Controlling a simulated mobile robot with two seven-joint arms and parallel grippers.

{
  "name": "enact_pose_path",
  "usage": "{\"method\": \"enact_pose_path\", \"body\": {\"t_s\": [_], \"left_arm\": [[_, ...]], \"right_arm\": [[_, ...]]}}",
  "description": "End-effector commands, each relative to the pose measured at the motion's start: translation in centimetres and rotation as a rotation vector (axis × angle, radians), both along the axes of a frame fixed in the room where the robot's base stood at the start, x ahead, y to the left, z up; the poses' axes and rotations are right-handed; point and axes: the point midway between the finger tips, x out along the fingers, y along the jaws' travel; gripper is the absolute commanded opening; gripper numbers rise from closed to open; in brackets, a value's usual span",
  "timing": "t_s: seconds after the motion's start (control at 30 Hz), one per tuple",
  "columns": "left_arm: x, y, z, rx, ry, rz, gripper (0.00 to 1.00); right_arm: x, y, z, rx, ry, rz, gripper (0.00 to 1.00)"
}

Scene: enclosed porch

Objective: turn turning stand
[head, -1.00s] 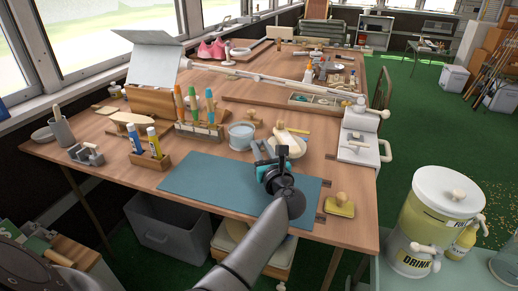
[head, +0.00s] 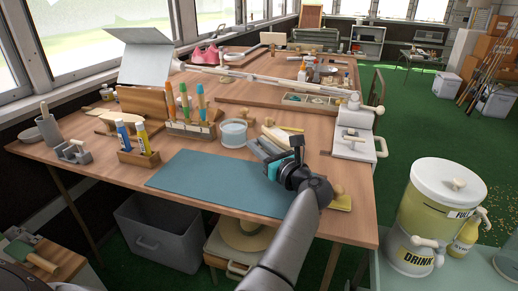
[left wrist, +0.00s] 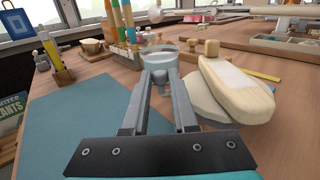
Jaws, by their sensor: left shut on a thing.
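The turning stand appears to be the low pale piece (left wrist: 203,103) just right of my fingers in the left wrist view. A cream rounded block (left wrist: 238,88) with a whitish top face lies over it; the same block (head: 280,138) shows partly behind my gripper in the head view. My left gripper (left wrist: 160,82) reaches in low at the stand's left side. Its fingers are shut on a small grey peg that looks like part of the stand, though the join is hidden. In the head view my left gripper (head: 262,148) is beyond the teal mat's right part. My right gripper is out of view.
The teal mat (head: 205,180) lies bare in front. A glass bowl (head: 233,133) stands just beyond the fingertips. A tool rack (head: 190,128) and a bottle holder (head: 140,157) are to the left. A white machine (head: 355,143) stands at the right edge.

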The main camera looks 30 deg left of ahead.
Motion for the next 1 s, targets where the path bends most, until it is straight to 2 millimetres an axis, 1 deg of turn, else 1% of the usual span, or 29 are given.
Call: {"method": "enact_pose_path", "body": {"t_s": [0.43, 0.47, 0.57, 0.83, 0.97, 1.0], "left_arm": [[-0.04, 0.04, -0.02, 0.0, 0.001, 0.006, 0.0], [-0.04, 0.04, -0.02, 0.0, 0.001, 0.006, 0.28], [-0.04, 0.04, -0.01, 0.0, 0.001, 0.006, 0.39], [-0.01, -0.04, -0.01, 0.0, 0.0, 0.004, 0.39], [-0.03, -0.41, -0.08, -0.002, -0.001, 0.004, 0.39], [-0.04, -0.59, -0.11, -0.002, -0.001, 0.004, 0.39]], "right_arm": [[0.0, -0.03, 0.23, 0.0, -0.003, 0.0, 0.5], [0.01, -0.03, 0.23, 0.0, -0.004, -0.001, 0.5], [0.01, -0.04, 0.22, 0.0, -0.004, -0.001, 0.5], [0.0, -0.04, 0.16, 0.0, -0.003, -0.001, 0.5], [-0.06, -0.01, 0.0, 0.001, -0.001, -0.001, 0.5], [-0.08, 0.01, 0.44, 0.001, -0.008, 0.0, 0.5]]}}
